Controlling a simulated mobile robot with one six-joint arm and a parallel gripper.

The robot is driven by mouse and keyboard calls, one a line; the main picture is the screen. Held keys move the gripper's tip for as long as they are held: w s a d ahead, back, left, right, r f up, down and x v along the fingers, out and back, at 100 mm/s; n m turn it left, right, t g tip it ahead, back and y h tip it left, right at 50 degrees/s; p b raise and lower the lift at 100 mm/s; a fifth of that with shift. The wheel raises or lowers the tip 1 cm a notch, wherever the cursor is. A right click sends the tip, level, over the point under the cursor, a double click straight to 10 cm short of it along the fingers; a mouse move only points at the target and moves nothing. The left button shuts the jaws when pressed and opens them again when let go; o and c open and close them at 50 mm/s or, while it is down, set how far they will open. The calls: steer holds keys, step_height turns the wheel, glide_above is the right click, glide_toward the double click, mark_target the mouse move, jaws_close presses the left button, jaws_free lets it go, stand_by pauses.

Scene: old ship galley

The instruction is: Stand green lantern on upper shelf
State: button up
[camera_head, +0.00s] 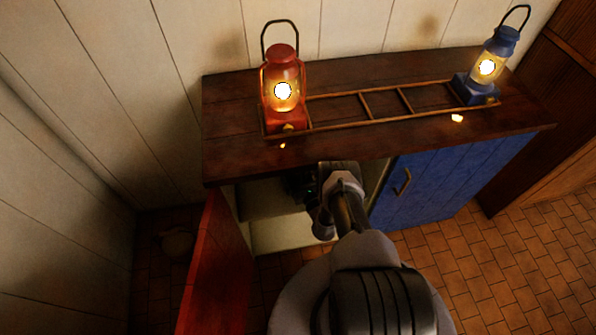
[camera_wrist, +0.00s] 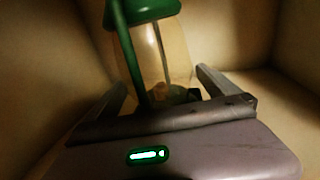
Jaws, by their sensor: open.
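The green lantern (camera_wrist: 150,50) stands close in front of my gripper (camera_wrist: 163,85) in the wrist view, with a green cap, a green upright bar and an unlit, clear glass. My gripper is open, with one finger on each side of the lantern's glass. The lantern's base is hidden behind my gripper. In the head view my arm reaches into the open left side of the cabinet, and a dark shape there is too unclear to name. A pale shelf (camera_head: 265,204) shows inside that cabinet.
A lit red lantern (camera_head: 282,88) and a lit blue lantern (camera_head: 487,70) stand on the cabinet top (camera_head: 232,105) at a wooden rack (camera_head: 384,104). The red door (camera_head: 216,265) hangs open; the blue door (camera_head: 430,185) is shut. Pale walls (camera_wrist: 285,45) surround the green lantern.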

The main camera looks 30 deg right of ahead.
steer(key=s, duration=0.3)
steer(key=s+p, duration=0.1)
steer(key=s, duration=0.7)
steer(key=shift+a+p, duration=0.4)
steer(key=shift+s+a+r, duration=0.1)
steer(key=shift+s, duration=0.4)
